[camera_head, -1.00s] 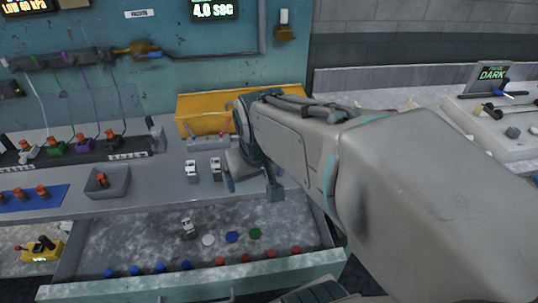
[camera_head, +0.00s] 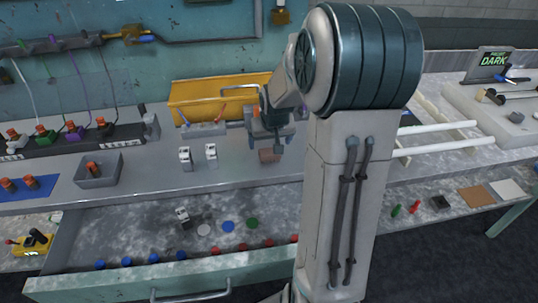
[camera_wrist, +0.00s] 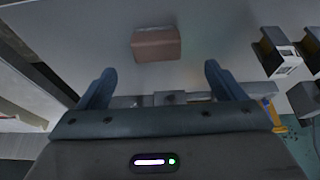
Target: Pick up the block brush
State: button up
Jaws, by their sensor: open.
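A small reddish-brown block (camera_head: 269,155) lies on the grey bench top in the head view, just below my gripper (camera_head: 268,138). It looks like the block brush, but no bristles show. In the wrist view the brown block (camera_wrist: 156,43) lies flat, ahead of my gripper (camera_wrist: 158,80) and roughly centred between its two blue fingers. The fingers are spread apart with nothing between them. The block is apart from both fingertips.
A yellow bin (camera_head: 215,97) and a grey holder (camera_head: 203,129) stand behind. Two small white-and-black pieces (camera_head: 211,153) stand left of the block. An open drawer (camera_head: 150,235) with coloured discs is in front. White rods (camera_head: 445,146) lie right.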

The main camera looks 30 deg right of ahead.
aim_at(270, 151)
jog(key=shift+d+p+x, duration=0.1)
jog(key=shift+p+x, duration=0.05)
jog(key=shift+x, duration=1.9)
jog(key=shift+d+p+x, duration=0.15)
jog(key=shift+x, duration=1.9)
jog(key=shift+r, duration=0.1)
jog(key=c, duration=1.1)
jog(key=shift+c, duration=0.2)
